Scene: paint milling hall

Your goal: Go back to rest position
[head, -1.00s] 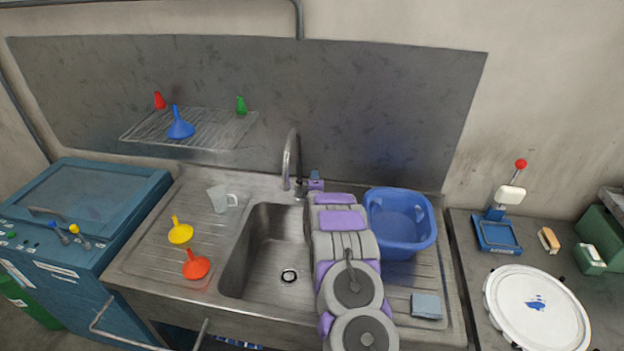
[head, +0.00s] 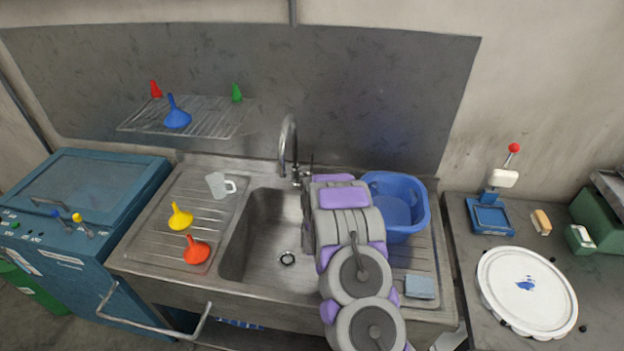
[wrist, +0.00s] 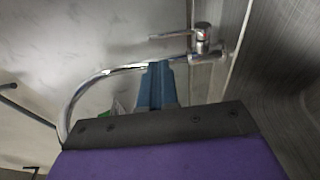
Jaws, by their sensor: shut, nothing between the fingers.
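My gripper (wrist: 155,85) shows in the wrist view as blue-grey fingers, shut and empty, with the chrome faucet (wrist: 100,82) beyond them. In the head view my grey and purple arm reaches over the right part of the sink, and the gripper itself is hidden by it. The faucet (head: 287,150) stands at the back of the sink (head: 262,255), left of my arm.
A blue basin (head: 408,225) stands just right of my arm, with a grey-blue sponge (head: 420,287) in front. Yellow (head: 180,217) and red (head: 196,251) funnels and a clear jug (head: 217,185) are on the left drainboard. A wire rack (head: 215,118) hangs above.

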